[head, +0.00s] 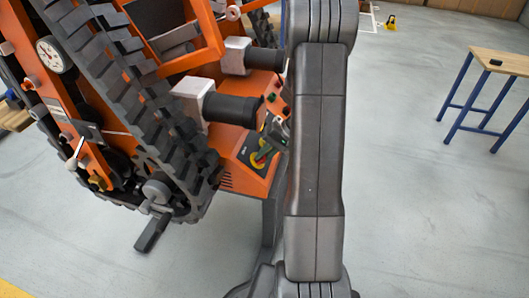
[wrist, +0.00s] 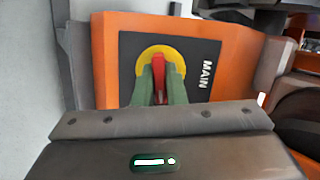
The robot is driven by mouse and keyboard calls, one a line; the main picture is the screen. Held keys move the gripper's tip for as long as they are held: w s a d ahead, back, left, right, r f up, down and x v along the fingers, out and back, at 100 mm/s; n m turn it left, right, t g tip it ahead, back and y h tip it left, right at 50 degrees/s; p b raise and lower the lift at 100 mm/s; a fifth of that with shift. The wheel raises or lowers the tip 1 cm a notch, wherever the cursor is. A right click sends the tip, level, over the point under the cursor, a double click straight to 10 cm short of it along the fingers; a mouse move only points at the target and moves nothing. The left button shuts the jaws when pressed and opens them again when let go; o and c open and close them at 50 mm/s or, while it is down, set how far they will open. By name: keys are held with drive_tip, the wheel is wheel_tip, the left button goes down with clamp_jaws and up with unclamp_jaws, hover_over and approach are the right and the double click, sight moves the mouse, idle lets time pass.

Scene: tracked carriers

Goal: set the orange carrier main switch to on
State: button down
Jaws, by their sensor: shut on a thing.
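The orange carrier (head: 185,55) fills the left of the head view, with dark rubber tracks. Its main switch is a red handle (wrist: 163,68) on a yellow round plate (wrist: 181,58), set on a black panel marked MAIN (wrist: 208,72).
Black cylinders (head: 232,108) with pale blocks stick out just above the switch box. Small buttons (head: 285,110) sit beside it. A wooden table with blue legs (head: 500,62) stands at the right. The pale floor (head: 425,190) is clear there.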

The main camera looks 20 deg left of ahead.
drive_tip(key=shift+m+p, duration=0.3)
drive_tip(key=shift+m, duration=0.7)
drive_tip(key=c, duration=1.5)
unclamp_jaws()
drive_tip(key=p+v, duration=0.3)
drive_tip(key=v, duration=1)
drive_tip(key=shift+w+d+r, duration=0.15)
drive_tip(key=shift+d, duration=0.3)
drive_tip(key=b+x, duration=0.3)
drive_tip(key=x, duration=1.1)
drive_tip(key=shift+a, duration=0.2)
drive_tip(key=shift+r+n+b, duration=0.25)
drive_tip(key=shift+n+b, duration=0.45)
drive_tip(key=shift+n, duration=0.3)
